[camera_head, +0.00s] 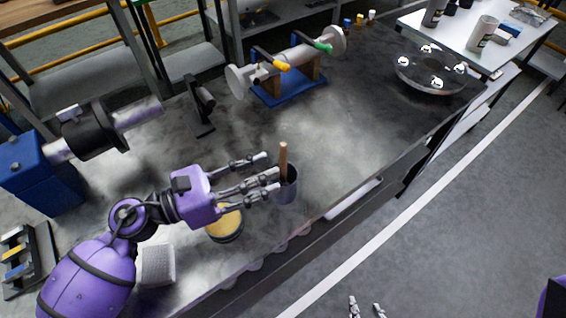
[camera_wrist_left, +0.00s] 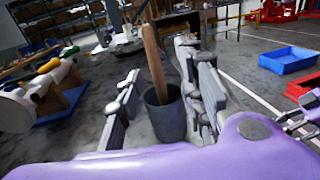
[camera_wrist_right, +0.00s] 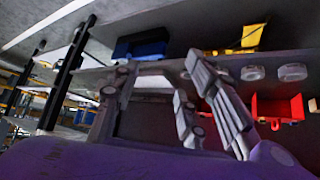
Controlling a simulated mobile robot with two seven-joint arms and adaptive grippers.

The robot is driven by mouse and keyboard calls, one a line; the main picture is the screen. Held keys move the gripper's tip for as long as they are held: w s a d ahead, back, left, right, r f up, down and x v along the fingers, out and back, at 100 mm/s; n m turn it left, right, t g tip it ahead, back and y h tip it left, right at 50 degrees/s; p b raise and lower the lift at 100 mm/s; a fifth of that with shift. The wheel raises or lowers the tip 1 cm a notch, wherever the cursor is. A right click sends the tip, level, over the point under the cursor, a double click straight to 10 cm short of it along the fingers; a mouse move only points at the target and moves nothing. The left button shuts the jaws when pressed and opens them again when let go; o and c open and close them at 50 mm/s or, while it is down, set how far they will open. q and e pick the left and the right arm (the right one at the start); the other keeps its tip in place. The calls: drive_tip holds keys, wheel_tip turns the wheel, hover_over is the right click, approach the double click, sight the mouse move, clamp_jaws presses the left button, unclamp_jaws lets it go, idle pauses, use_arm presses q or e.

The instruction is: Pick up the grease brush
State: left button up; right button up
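The grease brush shows as an upright wooden handle (camera_head: 283,162) standing in a grey cup (camera_head: 287,190) on the dark workbench. Its lower end is hidden inside the cup. In the left wrist view the handle (camera_wrist_left: 153,62) leans slightly and rises from the cup (camera_wrist_left: 166,118) between my spread fingers. My left gripper (camera_head: 270,170) is open, its fingers pointing at the handle from the left; I cannot tell if any finger touches it. My right gripper (camera_head: 367,308) is open and empty, low in front of the bench; it also shows in the right wrist view (camera_wrist_right: 165,95).
A round tin of yellow grease (camera_head: 226,222) sits just below my left gripper. A white block (camera_head: 158,264) stands near my left arm. A shaft on a blue stand (camera_head: 290,86) and a round metal plate (camera_head: 432,74) are farther back. The bench middle is clear.

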sight(280, 159)
use_arm(q)
drive_tip(key=w+d, duration=0.1)
drive_tip(key=d+p, duration=0.1)
drive_tip(key=w+d+r+p, duration=0.1)
drive_tip(key=d, duration=0.1)
drive_tip(key=shift+w, duration=0.35)
drive_tip(key=shift+w+d, duration=0.15)
drive_tip(key=shift+d, duration=0.15)
drive_tip(key=shift+f, duration=0.2)
drive_tip(key=shift+c, duration=0.2)
use_arm(e)
drive_tip(key=shift+w+a+r, duration=0.2)
drive_tip(key=shift+w+r, duration=0.15)
drive_tip(key=shift+r, duration=0.25)
drive_tip(key=shift+w+a+r, duration=0.15)
drive_tip(key=shift+w+r, duration=0.15)
drive_tip(key=shift+r, duration=0.3)
use_arm(q)
clamp_jaws()
